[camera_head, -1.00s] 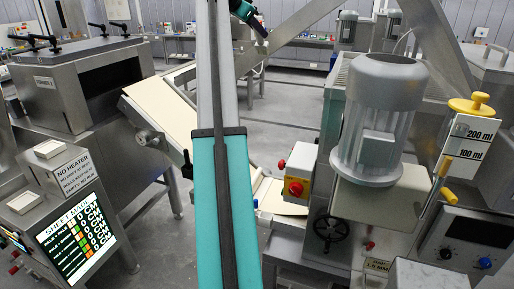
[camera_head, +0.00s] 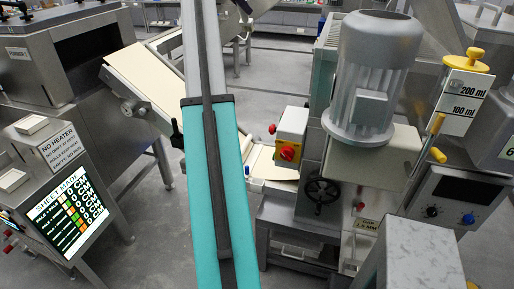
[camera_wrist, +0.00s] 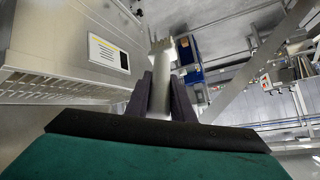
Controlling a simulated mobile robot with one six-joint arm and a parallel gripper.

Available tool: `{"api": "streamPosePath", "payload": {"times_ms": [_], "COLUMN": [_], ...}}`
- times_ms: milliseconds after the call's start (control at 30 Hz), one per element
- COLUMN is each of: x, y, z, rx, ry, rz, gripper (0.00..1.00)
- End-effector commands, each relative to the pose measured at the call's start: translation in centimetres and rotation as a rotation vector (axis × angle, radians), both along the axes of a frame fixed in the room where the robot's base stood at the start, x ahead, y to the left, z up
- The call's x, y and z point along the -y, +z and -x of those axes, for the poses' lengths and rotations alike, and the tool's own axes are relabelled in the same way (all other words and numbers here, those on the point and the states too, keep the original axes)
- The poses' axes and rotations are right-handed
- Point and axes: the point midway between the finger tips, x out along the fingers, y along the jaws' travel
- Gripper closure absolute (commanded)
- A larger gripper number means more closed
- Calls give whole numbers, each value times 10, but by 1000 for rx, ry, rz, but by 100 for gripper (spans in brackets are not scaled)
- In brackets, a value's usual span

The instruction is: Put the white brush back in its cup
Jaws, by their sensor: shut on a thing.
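In the wrist view my gripper (camera_wrist: 160,76) has its two dark fingers closed around a pale, whitish piece. It looks like the white brush (camera_wrist: 159,92), with its narrow body between the fingers and a jagged end pointing away from me. In the head view my gripper and the brush do not show clearly; only my long teal arm link runs up the middle. I cannot make out the brush's cup in either view.
A grey motor (camera_head: 374,78) stands on a machine at the right, with a red-knobbed control box (camera_head: 290,136) beside it. A sheeting machine with a lit screen (camera_head: 70,212) stands at the left. Grey floor (camera_head: 275,75) shows between them. In the wrist view a labelled metal housing (camera_wrist: 75,50) is at the left.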

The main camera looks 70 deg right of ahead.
Motion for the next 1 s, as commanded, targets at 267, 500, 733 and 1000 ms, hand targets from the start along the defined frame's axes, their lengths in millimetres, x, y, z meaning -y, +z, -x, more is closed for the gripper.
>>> {"api": "streamPosePath", "payload": {"times_ms": [267,500,733,1000], "x": [26,41,48,47], "y": [-120,-222,-321,-435], "z": [-3,-1,4,16], "rx": [-16,-24,-26,-25], "ry": [14,22,29,32], "rz": [-91,-171,-248,-340], "gripper": [100,100,100,100]}}
